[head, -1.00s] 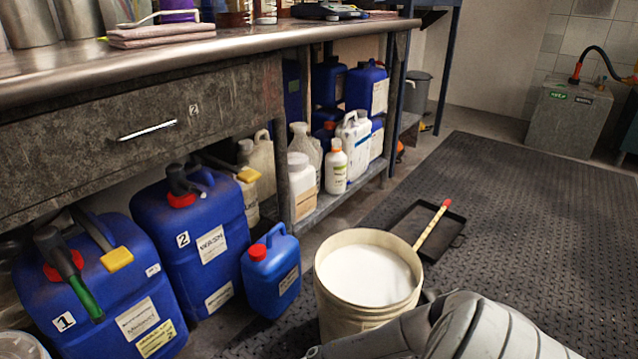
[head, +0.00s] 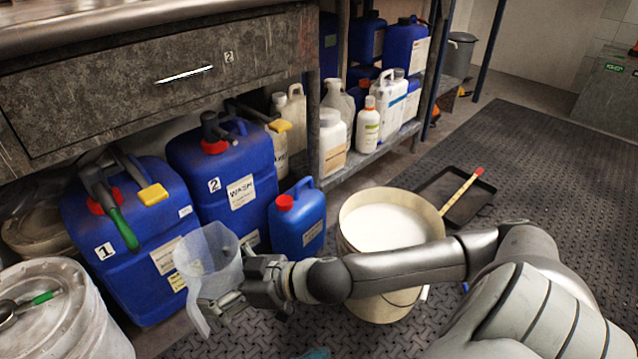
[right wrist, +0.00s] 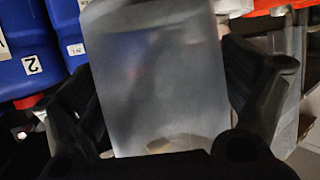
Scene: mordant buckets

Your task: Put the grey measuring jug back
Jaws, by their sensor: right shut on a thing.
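The grey, translucent measuring jug (head: 208,255) is in the head view, in front of the blue canisters 1 and 2. My right gripper (head: 238,292) is shut on it from its right side, and the jug looks slightly tilted. In the right wrist view the jug (right wrist: 155,75) fills the middle between the two dark fingers. Its lower part is partly hidden by the gripper. I cannot tell how far it is above the floor. My left gripper is not in view.
Blue canister 1 (head: 150,235) and canister 2 (head: 245,165) stand under the bench, with a small blue canister (head: 298,222) beside them. A cream bucket of white stuff (head: 350,212) stands behind my right arm. A white lidded bucket (head: 75,325) is at lower left. A black tray (head: 470,212) lies behind.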

